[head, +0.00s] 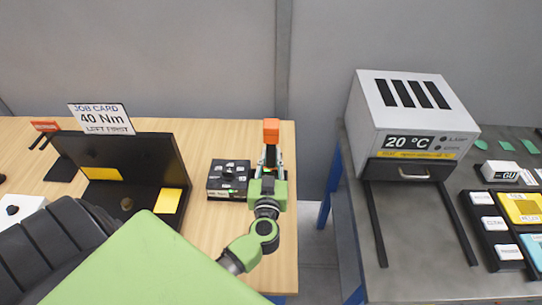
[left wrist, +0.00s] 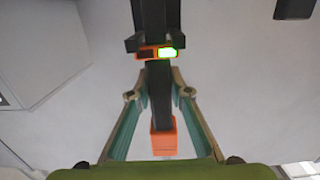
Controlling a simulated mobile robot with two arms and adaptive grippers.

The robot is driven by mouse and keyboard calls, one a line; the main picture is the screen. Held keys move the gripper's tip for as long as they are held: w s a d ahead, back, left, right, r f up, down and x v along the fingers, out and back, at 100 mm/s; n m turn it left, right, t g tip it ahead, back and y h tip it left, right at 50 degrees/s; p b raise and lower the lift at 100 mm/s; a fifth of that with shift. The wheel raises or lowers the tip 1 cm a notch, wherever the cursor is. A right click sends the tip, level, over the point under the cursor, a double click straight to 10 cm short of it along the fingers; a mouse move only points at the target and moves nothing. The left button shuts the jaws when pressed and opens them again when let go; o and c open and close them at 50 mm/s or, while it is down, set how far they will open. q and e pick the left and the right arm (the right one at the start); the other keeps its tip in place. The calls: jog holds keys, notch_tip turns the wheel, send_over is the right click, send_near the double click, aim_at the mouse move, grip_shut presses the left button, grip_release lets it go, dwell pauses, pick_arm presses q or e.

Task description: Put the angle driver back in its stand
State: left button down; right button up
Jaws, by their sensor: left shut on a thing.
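My left gripper (head: 270,163) is shut on the angle driver (head: 271,131), held above the table's right edge. In the head view mostly its orange end shows above the fingers. In the left wrist view the driver's black body (left wrist: 159,85) runs between the fingers (left wrist: 158,92), with an orange end (left wrist: 164,138) and a lit green and orange band. An orange-labelled black holder (head: 46,127) with prongs and a dark base stands at the far left of the table; it looks like the stand, partly hidden by a black panel. My right gripper is not in view.
A black fixture (head: 140,165) with yellow patches and a job card (head: 101,118) stands on the wooden table (head: 225,135). A black box (head: 229,180) lies left of my gripper. A grey oven (head: 410,110) stands on the right bench, across a gap.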

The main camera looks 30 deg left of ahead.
pick_arm(q)
jog(key=shift+r, duration=0.1)
jog(key=c, duration=1.8)
grip_release()
jog(key=shift+s+f, duration=0.15)
jog(key=shift+f, duration=0.25)
jog(key=v, duration=1.2)
jog(key=shift+r, duration=0.4)
